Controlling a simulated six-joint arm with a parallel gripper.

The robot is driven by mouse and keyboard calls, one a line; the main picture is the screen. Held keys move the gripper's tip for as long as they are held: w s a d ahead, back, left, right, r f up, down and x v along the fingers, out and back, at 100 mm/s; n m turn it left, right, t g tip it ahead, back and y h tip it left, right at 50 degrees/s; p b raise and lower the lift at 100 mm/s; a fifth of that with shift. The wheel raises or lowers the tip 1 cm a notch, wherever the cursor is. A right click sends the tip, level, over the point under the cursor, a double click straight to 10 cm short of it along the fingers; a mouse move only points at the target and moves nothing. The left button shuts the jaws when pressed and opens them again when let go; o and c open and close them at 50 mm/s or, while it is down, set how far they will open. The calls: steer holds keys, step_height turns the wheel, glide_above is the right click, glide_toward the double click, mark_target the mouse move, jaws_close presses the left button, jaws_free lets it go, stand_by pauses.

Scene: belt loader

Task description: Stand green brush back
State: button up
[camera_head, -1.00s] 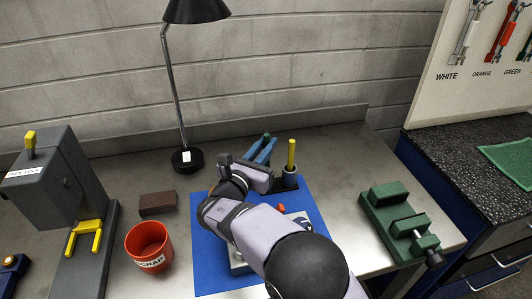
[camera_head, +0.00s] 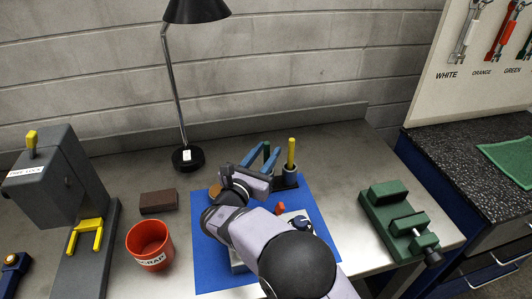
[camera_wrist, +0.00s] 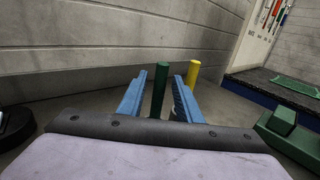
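The green brush (camera_wrist: 159,92) shows as an upright green handle between the two blue fingers of my gripper (camera_wrist: 158,95) in the wrist view. There is a gap on each side, so the gripper is open around the handle. In the head view the fingers stand apart with the green handle (camera_head: 266,150) between them. The brush's lower end is hidden. A yellow brush handle (camera_head: 291,152) stands upright just to the right in a dark holder (camera_head: 290,181); it also shows in the wrist view (camera_wrist: 193,74). Whether the green brush stands in the holder cannot be told.
A blue mat (camera_head: 209,262) lies under my arm, with small orange and blue parts on it. A red scrap cup (camera_head: 150,246), a brown block (camera_head: 158,201) and a lamp base (camera_head: 187,158) are left. A green vise (camera_head: 399,218) is right.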

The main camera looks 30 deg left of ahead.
steer(key=shift+r, duration=0.15)
steer(key=s+d+b, duration=0.1)
steer(key=s+b, duration=0.2)
steer(key=s, duration=0.9)
steer(key=shift+d+b, duration=0.2)
steer(key=shift+b, duration=0.2)
